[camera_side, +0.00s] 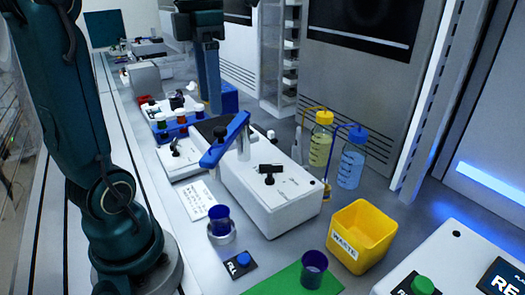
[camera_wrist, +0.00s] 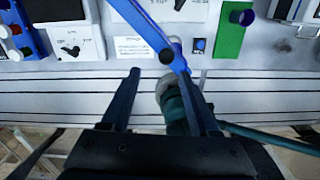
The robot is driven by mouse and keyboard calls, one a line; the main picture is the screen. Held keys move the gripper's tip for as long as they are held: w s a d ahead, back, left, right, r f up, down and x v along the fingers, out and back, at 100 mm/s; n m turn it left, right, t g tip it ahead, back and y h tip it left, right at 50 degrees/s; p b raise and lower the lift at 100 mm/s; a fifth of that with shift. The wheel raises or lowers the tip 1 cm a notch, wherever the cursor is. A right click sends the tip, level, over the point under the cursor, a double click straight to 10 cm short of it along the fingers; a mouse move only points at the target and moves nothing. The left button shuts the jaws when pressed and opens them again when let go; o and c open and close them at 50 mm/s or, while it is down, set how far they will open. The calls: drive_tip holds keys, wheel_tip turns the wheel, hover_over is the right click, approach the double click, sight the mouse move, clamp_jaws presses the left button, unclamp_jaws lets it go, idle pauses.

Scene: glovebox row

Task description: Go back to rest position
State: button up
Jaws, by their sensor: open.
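My gripper (camera_wrist: 160,76) shows in the wrist view as two dark fingers spread apart, with nothing held between them. Beyond the fingertips lie the bench's front edge and a white instrument (camera_side: 265,190) with a blue lever arm (camera_side: 225,140). The lever also shows in the wrist view (camera_wrist: 152,32), reaching down toward the space between the fingers. In the side view a dark arm hangs over the bench at the top; I cannot make out my fingertips there.
A blue cup (camera_side: 219,217) stands in a round holder beside the FILL button (camera_side: 243,260). Another blue cup (camera_side: 314,268) stands on a green mat (camera_side: 285,283). A yellow WASTE bin (camera_side: 362,235), a yellow bottle (camera_side: 321,140) and a blue bottle (camera_side: 352,160) stand right.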

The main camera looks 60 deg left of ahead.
drive_tip(key=n, duration=0.4)
drive_tip(key=shift+n, duration=0.4)
drive_tip(key=shift+f, duration=0.55)
